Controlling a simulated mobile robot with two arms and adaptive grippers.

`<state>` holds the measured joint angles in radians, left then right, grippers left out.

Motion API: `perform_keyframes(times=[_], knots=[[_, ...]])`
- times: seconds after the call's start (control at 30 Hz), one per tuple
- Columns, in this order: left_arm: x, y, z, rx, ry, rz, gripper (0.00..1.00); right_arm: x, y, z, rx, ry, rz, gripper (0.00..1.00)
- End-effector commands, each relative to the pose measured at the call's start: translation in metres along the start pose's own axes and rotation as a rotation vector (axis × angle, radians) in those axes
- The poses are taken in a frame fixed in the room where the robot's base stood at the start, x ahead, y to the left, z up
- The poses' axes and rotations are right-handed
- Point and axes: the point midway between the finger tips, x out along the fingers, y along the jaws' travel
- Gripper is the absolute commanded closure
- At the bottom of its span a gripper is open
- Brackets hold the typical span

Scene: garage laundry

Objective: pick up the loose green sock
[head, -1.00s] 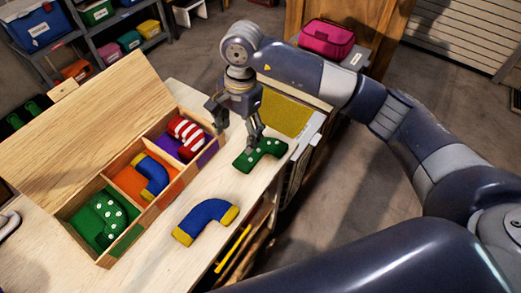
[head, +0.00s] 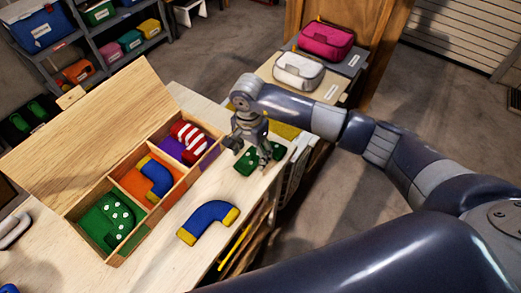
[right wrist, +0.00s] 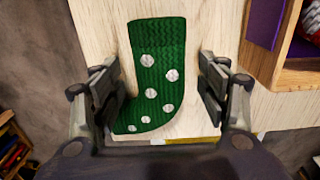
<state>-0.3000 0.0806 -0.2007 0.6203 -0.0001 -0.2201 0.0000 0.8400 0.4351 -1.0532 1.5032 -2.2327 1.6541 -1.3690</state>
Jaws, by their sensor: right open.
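The loose green sock (head: 246,162) with white dots lies on the wooden table near its right edge, partly hidden by my right gripper (head: 252,153). In the right wrist view the sock (right wrist: 158,75) lies between the two spread fingers of my right gripper (right wrist: 161,88). The gripper is open and does not hold it. Another green dotted sock (head: 106,220) lies in the near compartment of the wooden box (head: 152,205). My left gripper is not in view.
The box also holds a blue-yellow sock (head: 157,178) and a red-white striped sock (head: 190,140). Another blue-yellow sock (head: 208,222) lies loose on the table (head: 165,258). A white pouch (head: 298,70) and pink pouch (head: 326,40) stand beyond the gripper.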

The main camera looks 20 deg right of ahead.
Motion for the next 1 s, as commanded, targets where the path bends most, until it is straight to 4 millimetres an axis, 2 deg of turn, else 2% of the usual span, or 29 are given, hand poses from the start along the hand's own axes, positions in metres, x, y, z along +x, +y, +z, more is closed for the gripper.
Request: perform_keyframes(times=[0.3,0.5,1.0], knots=[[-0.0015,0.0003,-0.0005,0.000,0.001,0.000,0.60,0.0069,-0.0002,0.0004,-0.001,0.000,-0.001,0.32],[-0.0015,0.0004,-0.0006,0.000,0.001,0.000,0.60,0.0068,0.0000,0.0003,-0.001,0.000,0.000,0.77],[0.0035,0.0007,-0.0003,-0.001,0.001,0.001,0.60,0.0008,-0.0006,-0.0006,-0.001,0.002,-0.003,0.78]])
